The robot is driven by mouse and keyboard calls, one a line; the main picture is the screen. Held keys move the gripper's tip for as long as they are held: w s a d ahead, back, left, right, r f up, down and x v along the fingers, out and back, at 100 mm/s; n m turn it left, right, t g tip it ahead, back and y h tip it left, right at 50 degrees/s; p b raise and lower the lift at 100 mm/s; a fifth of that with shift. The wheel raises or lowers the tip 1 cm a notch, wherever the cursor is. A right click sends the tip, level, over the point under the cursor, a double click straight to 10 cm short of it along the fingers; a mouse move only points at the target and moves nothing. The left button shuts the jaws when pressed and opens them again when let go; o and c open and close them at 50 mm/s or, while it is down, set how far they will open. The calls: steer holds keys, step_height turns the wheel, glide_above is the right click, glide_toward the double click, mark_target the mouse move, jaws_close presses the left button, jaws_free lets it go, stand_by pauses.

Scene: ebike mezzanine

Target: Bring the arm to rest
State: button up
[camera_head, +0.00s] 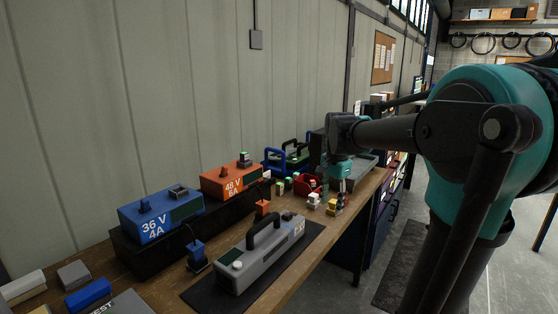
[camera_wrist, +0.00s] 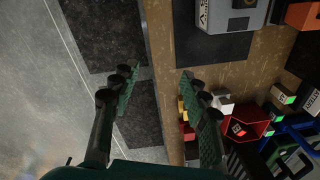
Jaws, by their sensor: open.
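My teal and black arm reaches in from the right in the head view. My gripper (camera_head: 340,183) hangs near the front edge of the wooden workbench (camera_head: 325,242), above small yellow and white blocks. In the wrist view my gripper (camera_wrist: 158,85) is open, its two fingers wide apart. Nothing is between the fingers but the bench edge and the floor below. The right finger overlaps the small blocks in this view; whether it touches any cannot be told.
A grey case (camera_head: 262,258) lies on a black mat. Blue (camera_head: 160,217) and orange (camera_head: 231,181) chargers stand behind it by the wall. A red bin (camera_head: 308,184) sits among small blocks near the gripper. Open floor (camera_wrist: 50,90) lies beyond the bench edge.

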steer(key=s+d+f+n+t, duration=0.2)
steer(key=s+f+n, duration=0.9)
steer(key=s+f, duration=0.7)
step_height(320, 180, down, 2)
steer(key=shift+s+d+f+t, duration=0.15)
steer(key=shift+d+t, duration=0.15)
steer(key=shift+t, duration=0.3)
stand_by(0.4)
